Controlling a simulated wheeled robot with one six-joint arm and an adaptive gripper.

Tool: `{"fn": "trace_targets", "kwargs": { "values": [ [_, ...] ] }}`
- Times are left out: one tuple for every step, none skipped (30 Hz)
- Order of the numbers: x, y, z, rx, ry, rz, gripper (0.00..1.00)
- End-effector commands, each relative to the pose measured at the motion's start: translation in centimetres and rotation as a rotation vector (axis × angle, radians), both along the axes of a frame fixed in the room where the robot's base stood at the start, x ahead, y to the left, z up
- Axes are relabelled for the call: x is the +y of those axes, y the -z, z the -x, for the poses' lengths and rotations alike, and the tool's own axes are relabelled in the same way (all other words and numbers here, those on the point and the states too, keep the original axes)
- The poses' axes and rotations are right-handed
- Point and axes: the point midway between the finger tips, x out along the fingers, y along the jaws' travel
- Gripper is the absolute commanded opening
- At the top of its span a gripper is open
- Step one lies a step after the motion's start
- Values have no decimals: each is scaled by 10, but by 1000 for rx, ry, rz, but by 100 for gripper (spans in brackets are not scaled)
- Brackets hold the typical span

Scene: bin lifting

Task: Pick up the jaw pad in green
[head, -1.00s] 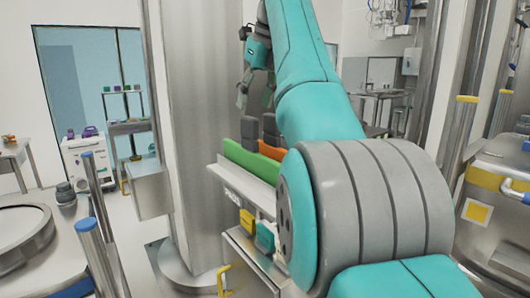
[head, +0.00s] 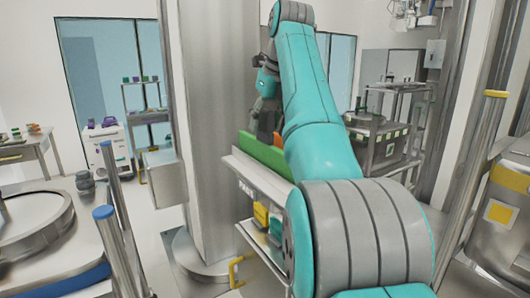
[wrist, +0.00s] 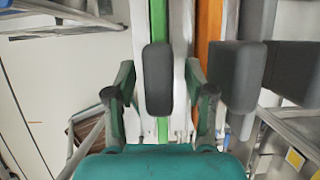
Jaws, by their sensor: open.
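The green jaw pad (head: 262,152) is a long upright green panel on a pale shelf labelled "PADS" (head: 236,166) in the head view. In the wrist view it is a thin green strip (wrist: 158,18), with a dark grey rounded block (wrist: 158,80) in line with it that looks like its grip. My gripper (wrist: 158,72) is open, one finger on each side of this block, with visible gaps. In the head view my gripper (head: 264,118) is just above the green pad; the fingertips are hard to make out.
An orange pad (wrist: 207,25) stands close to the right of the green one, with its own grey block (wrist: 242,75) near my right finger. Yellow and teal pieces (head: 262,214) sit on a lower shelf. A metal column (head: 205,120) stands left of the shelf.

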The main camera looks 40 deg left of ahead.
Motion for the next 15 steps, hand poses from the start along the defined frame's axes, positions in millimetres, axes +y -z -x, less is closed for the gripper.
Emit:
{"fn": "trace_targets", "kwargs": {
  "values": [
    [3,8,-1,1,0,1,54],
    [4,11,-1,0,0,0,54],
    [5,13,-2,0,0,-1,54],
    [6,15,-2,0,0,-1,54],
    [6,15,-2,-2,-1,-1,54],
    [6,15,-2,-2,-1,-1,54],
    [6,15,-2,-2,-1,-1,54],
    [6,15,-2,-2,-1,-1,54],
    [6,15,-2,-2,-1,-1,54],
    [6,15,-2,-1,-1,-2,54],
    [6,15,-2,-1,-1,-2,49],
    [6,15,-2,-1,-1,-1,39],
    [6,15,-2,-1,-1,-1,32],
    [6,15,-2,-1,-1,-1,24],
    [6,15,-2,-1,-1,-1,14]
  ]
}}
